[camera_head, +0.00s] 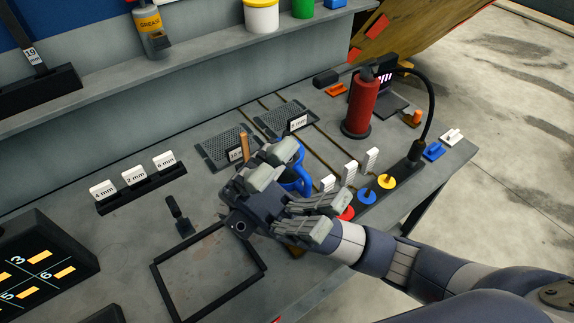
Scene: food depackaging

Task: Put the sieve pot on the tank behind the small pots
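No sieve pot, tank or small pots can be clearly made out in the head view. Two dark perforated plates (213,150) lie on the grey bench, with small size labels standing at them. My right gripper (271,166) reaches in from the lower right and is over the middle of the bench. It partly covers a blue mug-like object (303,177). A thin brown stick (244,147) stands just beyond the fingers. Whether the fingers hold anything is hidden. My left gripper is out of view.
A red cylinder (360,107) stands at the back right by a curved black hose (431,110). A black square frame (168,288) lies in front. White labels (135,175) stand at left, near a numbered black box (75,255). A shelf (205,95) runs behind.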

